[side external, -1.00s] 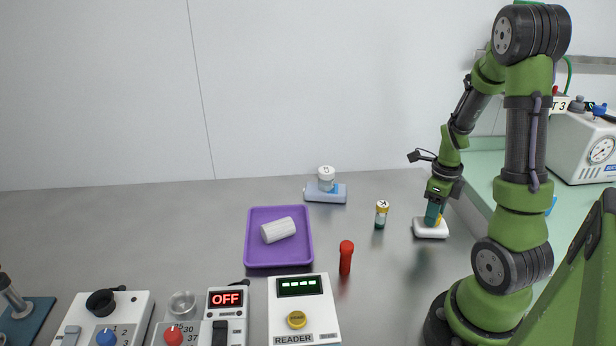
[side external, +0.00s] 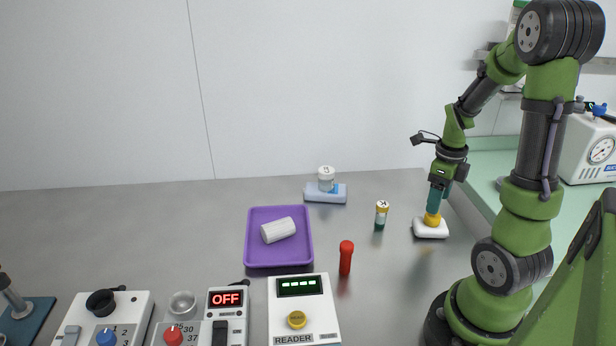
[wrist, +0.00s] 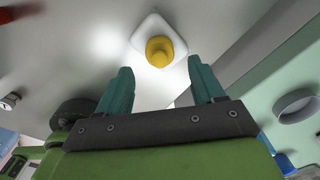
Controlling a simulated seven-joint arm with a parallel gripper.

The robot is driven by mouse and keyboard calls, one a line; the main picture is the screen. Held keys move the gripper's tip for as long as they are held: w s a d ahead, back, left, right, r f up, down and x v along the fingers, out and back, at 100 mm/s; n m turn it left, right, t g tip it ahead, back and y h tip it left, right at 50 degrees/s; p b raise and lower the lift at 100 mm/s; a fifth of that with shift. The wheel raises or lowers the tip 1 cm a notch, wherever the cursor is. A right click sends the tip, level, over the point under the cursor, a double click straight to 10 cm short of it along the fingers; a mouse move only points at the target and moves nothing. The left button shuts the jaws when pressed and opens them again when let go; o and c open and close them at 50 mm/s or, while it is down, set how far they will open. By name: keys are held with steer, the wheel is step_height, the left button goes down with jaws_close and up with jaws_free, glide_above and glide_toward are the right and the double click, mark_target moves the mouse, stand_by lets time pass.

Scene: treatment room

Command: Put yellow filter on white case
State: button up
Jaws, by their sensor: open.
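The yellow filter (side external: 432,219) rests on top of the white case (side external: 430,232), which lies flat on the grey table at the right. In the wrist view the yellow filter (wrist: 159,51) sits near the middle of the white case (wrist: 140,42). My gripper (side external: 436,205) is above the filter, its teal fingers pointing down. In the wrist view my gripper (wrist: 160,80) is open, its fingers apart and nothing between them. The filter lies beyond the fingertips, apart from them.

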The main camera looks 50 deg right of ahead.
step_height(320, 180, up, 7)
steer(key=w+a+r+n+t, duration=0.2)
steer(key=a+r+n, duration=0.1)
steer(key=a+n, duration=0.6)
steer(key=w+a+r+n+t+y, duration=0.1)
steer(key=w+a+r+n+t, duration=0.1)
steer(key=a+n, duration=0.7)
steer(key=w+a+r+n+t+y, duration=0.1)
steer(key=a+r+n+t, duration=0.2)
steer(key=a+n, duration=0.6)
steer(key=shift+w+r+n, duration=0.4)
steer(key=shift+n, duration=2.1)
